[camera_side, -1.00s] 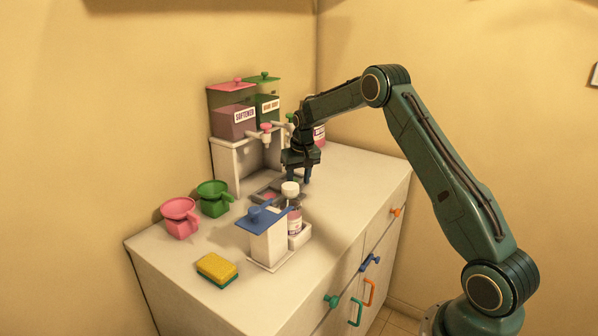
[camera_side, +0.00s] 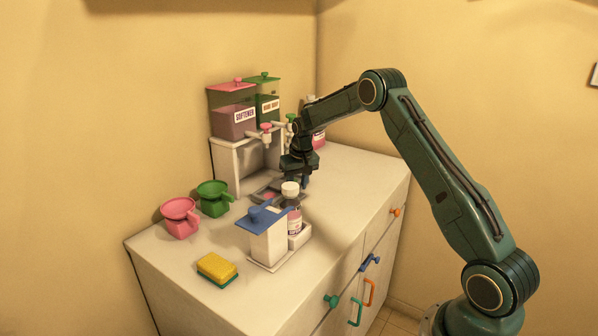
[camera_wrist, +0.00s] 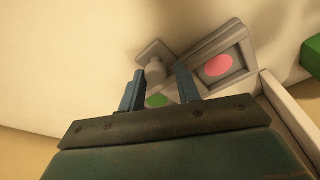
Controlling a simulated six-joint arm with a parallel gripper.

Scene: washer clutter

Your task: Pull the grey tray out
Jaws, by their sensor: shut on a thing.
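The grey tray (camera_side: 257,191) lies on the worktop in front of the dispenser stand, low and flat. In the wrist view the tray (camera_wrist: 199,52) shows a pink round pad (camera_wrist: 218,65) and a green round pad (camera_wrist: 156,101), partly hidden by my fingers. A grey knob (camera_wrist: 155,70) stands at its near end. My gripper (camera_side: 304,181) is down at that end, its fingertips hidden in part behind a white-capped bottle (camera_side: 290,189). In the wrist view my gripper (camera_wrist: 159,78) has one finger on each side of the knob and is shut on it.
The stand (camera_side: 226,165) carries the softener (camera_side: 233,122) and green-lidded (camera_side: 268,106) dispensers. A blue-topped white holder (camera_side: 266,242) stands close in front of my gripper. Pink (camera_side: 180,218) and green (camera_side: 214,199) cups and a yellow sponge (camera_side: 217,267) are at left.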

